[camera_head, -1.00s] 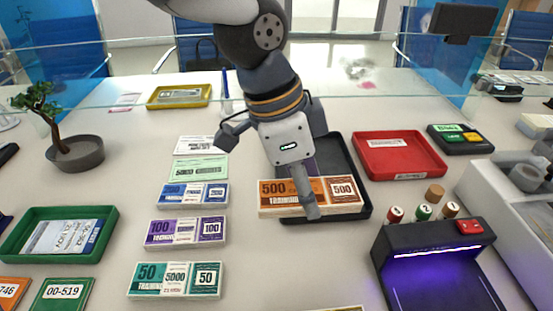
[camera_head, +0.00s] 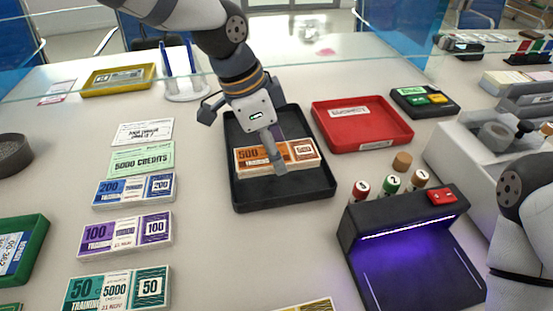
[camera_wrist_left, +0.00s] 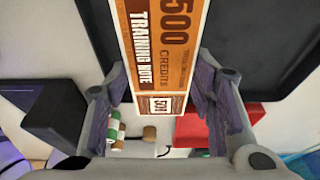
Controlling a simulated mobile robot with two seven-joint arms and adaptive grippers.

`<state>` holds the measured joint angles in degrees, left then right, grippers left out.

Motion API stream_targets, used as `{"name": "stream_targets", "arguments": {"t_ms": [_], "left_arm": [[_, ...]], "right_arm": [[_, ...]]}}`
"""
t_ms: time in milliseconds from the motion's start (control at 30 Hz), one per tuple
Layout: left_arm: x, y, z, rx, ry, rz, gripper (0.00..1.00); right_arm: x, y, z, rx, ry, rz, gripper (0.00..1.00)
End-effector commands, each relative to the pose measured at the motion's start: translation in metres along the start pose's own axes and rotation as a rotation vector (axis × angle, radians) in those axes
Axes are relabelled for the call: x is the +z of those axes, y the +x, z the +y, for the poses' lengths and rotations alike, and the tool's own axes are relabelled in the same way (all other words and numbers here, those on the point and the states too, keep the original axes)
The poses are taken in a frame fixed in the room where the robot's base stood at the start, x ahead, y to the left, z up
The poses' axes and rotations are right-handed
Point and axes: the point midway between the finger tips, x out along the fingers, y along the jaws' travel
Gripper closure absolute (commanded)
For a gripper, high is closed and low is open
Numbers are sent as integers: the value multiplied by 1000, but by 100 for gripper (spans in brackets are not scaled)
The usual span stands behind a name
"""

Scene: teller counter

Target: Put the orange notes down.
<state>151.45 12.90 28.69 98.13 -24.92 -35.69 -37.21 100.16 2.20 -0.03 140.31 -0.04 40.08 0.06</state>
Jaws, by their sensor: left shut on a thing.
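The orange 500 notes (camera_head: 300,153) are a banded bundle held over the black tray (camera_head: 285,194), within its outline in the head view. I cannot tell whether the bundle touches the tray floor. My left gripper (camera_head: 272,155) is shut on the orange notes, with one finger across their near face; the far finger is mostly hidden. In the left wrist view the orange notes (camera_wrist_left: 160,50) run between the two fingers of the left gripper (camera_wrist_left: 163,100). My right gripper is out of view.
A red tray (camera_head: 340,132) stands right of the black tray. Several note stacks, such as the purple 100 notes (camera_head: 125,233), line the left. Stamps (camera_head: 390,184) and a purple-lit device (camera_head: 410,235) stand at front right. A glass screen crosses behind.

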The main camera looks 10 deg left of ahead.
Motion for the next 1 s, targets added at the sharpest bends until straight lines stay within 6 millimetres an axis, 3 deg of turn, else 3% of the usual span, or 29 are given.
{"name": "stream_targets", "arguments": {"t_ms": [267,600,633,700,1000], "left_arm": [[8,39,-7,1,1,-2,85],[8,42,-8,-3,2,1,85],[8,42,-8,-4,2,1,46],[8,41,-8,-4,2,2,31],[8,40,-8,-4,2,2,31]], "right_arm": [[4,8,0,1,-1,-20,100],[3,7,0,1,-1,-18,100],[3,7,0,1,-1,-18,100],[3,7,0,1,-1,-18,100],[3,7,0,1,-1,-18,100]]}}
